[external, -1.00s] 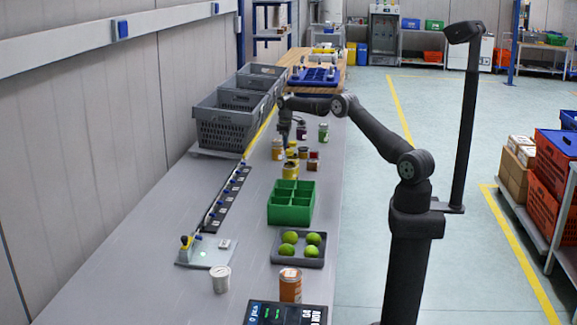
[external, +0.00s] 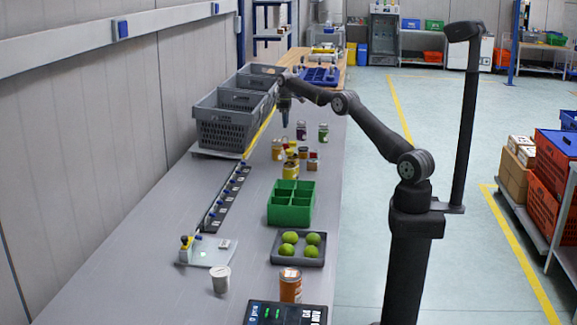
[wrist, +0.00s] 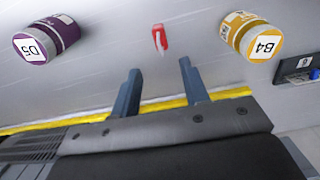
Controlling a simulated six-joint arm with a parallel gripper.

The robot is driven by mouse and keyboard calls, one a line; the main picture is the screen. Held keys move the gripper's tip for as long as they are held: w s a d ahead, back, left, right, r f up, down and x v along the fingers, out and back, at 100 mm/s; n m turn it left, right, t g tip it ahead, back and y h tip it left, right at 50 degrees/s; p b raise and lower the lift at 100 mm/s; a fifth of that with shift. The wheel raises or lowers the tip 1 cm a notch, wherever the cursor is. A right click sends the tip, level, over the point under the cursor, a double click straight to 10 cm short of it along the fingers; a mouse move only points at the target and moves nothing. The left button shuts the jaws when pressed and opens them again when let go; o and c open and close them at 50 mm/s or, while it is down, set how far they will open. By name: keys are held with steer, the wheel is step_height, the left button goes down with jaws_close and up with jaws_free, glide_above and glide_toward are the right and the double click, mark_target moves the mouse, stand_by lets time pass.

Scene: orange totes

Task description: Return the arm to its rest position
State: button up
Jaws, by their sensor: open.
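My gripper (external: 284,116) hangs from the raised arm above the table, beside the grey crates. In the wrist view its two fingers (wrist: 160,88) are apart with nothing between them. A purple-lidded jar marked D5 (wrist: 45,38) and a yellow-lidded jar marked B4 (wrist: 250,37) stand on the table beyond the fingertips, one on each side. A small red object (wrist: 160,38) lies on the table between them; I cannot tell what it is.
Grey crates (external: 222,135) stand along the left edge. Several jars (external: 291,170) are grouped below and right of my gripper. A green divided box (external: 291,214) and a tray of green fruit (external: 281,257) are nearer.

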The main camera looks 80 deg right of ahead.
mark_target(286, 145)
step_height(286, 145, down, 13)
steer(key=shift+r, duration=2.35)
